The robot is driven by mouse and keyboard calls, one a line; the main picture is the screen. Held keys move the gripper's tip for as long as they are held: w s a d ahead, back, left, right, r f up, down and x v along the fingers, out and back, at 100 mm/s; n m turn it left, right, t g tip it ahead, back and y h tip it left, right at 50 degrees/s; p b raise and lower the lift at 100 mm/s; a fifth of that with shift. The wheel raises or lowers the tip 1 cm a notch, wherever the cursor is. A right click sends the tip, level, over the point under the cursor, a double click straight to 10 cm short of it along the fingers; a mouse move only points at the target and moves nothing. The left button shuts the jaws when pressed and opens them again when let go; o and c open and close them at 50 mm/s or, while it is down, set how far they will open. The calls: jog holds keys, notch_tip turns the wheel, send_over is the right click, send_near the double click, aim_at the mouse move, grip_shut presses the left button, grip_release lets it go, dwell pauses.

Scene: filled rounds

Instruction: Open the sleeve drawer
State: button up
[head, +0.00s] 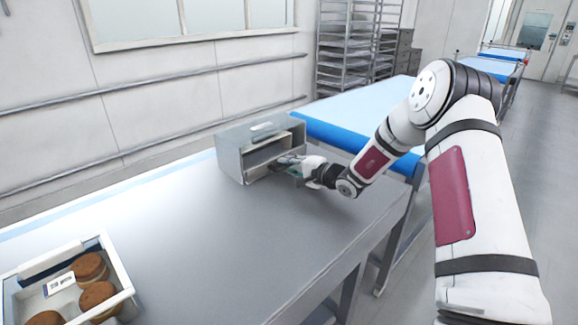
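The sleeve drawer unit looks like a small grey metal cabinet (230,157) on the far part of the steel table. Its front faces right and towards me, with a dark recess and a pale inner panel showing. I cannot make out a separate drawer or its handle, or how far it is open. My gripper (287,162) is at the lower right of that front, with its fingers close against or just inside it. The fingers are small and partly merge with the cabinet, so contact and finger opening cannot be told.
A pale box (127,284) with brown filled rounds (90,267) and a small label stands at the near left of the steel table (220,235). A blue-edged conveyor (345,112) lies behind the cabinet. A tray rack (345,50) stands further back. The middle of the table is clear.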

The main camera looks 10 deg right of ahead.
aim_at(330, 196)
jog(key=shift+c, duration=0.2)
grip_shut()
jog(key=shift+s, duration=0.1)
jog(key=f+p+v, duration=0.1)
jog(key=p+v, duration=0.1)
jog(key=v, duration=0.3)
jog(key=f+p+v, duration=0.1)
jog(key=p+v, duration=0.1)
jog(key=v, duration=0.3)
jog(key=f+p+v, duration=0.1)
jog(key=p+v, duration=0.1)
jog(key=v, duration=0.4)
jog(key=shift+s+d+f, duration=0.15)
jog(key=shift+s+d, duration=0.1)
jog(key=shift+s, duration=0.05)
jog(key=shift+o, duration=0.2)
grip_release()
